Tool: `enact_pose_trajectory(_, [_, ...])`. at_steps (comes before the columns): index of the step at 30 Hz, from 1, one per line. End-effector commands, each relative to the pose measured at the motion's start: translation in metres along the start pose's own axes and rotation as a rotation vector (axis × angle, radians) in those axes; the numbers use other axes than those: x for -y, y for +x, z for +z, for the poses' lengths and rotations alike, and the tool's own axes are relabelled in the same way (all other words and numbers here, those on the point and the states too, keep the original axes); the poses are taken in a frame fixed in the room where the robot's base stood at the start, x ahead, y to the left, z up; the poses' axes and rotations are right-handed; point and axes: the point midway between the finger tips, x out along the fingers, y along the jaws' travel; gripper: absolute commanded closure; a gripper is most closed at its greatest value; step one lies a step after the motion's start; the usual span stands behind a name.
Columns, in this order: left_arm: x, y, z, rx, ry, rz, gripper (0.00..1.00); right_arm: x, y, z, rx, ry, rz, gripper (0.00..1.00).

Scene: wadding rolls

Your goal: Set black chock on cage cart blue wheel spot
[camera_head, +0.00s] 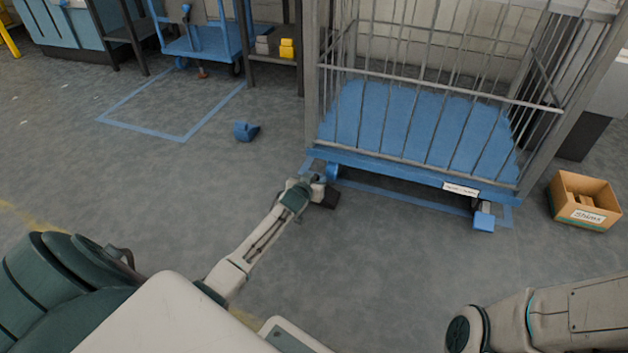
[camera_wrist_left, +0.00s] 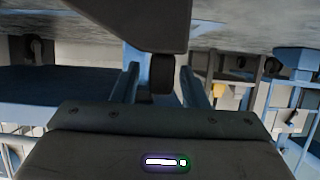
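The cage cart (camera_head: 420,122) has a blue deck and stands on floor tape right of centre. My left gripper (camera_head: 318,188) is at the chock's left side. My right gripper is out of view.
A blue chock (camera_head: 484,221) sits at the cart's near right wheel. Another blue chock (camera_head: 246,131) lies on open floor. A cardboard box labelled Shims (camera_head: 585,215) stands at right. The middle floor is clear.

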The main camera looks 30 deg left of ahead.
Motion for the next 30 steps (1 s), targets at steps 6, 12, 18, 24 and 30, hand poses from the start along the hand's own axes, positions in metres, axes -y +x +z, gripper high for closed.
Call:
enact_pose_trajectory(6, [0.0,-0.006,-0.004,0.001,0.0,0.0,0.6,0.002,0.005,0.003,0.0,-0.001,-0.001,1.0])
enact_pose_trajectory(12, [0.0,-0.042,-0.006,0.003,0.002,0.001,0.6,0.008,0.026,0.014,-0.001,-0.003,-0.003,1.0])
enact_pose_trajectory(18, [0.0,-0.085,-0.005,0.002,0.001,0.001,0.6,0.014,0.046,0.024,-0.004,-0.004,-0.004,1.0])
enact_pose_trajectory(24, [0.0,-0.113,-0.004,0.0,0.0,0.0,0.6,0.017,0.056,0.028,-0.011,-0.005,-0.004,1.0])
enact_pose_trajectory(30, [0.0,-0.121,-0.002,0.0,0.001,0.0,0.6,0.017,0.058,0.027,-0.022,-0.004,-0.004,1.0])
